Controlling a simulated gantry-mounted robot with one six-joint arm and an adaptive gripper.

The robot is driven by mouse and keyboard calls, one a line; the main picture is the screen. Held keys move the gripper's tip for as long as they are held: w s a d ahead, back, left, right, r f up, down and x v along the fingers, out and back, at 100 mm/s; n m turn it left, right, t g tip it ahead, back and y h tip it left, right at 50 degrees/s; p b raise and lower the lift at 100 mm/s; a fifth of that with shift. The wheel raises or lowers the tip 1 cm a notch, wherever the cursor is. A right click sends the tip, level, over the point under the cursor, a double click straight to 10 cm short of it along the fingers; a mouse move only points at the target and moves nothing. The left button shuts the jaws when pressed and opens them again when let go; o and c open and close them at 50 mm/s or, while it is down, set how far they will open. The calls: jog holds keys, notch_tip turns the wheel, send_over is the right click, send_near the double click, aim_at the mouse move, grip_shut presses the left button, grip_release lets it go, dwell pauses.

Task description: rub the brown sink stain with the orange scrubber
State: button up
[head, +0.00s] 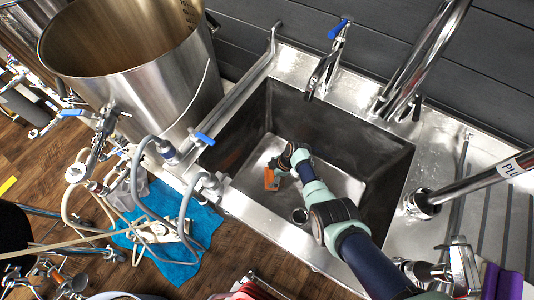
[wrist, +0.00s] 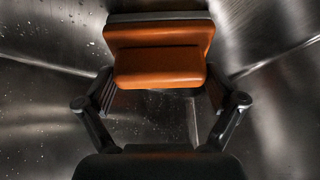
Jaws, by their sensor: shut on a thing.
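The orange scrubber (wrist: 158,58) is held between the two fingers of my gripper (wrist: 158,88) in the wrist view. It has a rounded orange body and a grey layer along its far side. In the head view my gripper (head: 280,164) reaches down inside the steel sink (head: 345,130), and the scrubber shows as a small orange patch (head: 272,180) at its tip, low over the sink floor. I cannot tell whether the scrubber touches the floor. I cannot make out the brown stain in either view; the scrubber, gripper and arm hide part of the sink floor.
The sink's steep walls surround my gripper. A blue-handled tap (head: 325,68) and a large steel pipe (head: 425,60) stand at the back rim. A big steel kettle (head: 150,85) stands at the left. The sink floor right of my arm looks clear.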

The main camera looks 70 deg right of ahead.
jog(key=shift+s+a+f+p, duration=0.15)
jog(key=shift+s+p, duration=0.1)
jog(key=shift+s, duration=0.4)
jog(key=shift+s+a+r+p, duration=0.15)
jog(key=shift+s+p, duration=0.15)
jog(key=shift+s, duration=0.3)
jog(key=shift+s+a+f+p, duration=0.15)
jog(key=shift+s+p, duration=0.1)
jog(key=shift+s, duration=0.4)
jog(key=shift+s+a+p, duration=0.3)
jog(key=shift+s+p, duration=0.15)
jog(key=shift+s, duration=0.55)
jog(key=shift+s+a+p, duration=0.25)
jog(key=shift+s+p, duration=0.15)
jog(key=shift+s, duration=0.6)
jog(key=shift+f, duration=0.1)
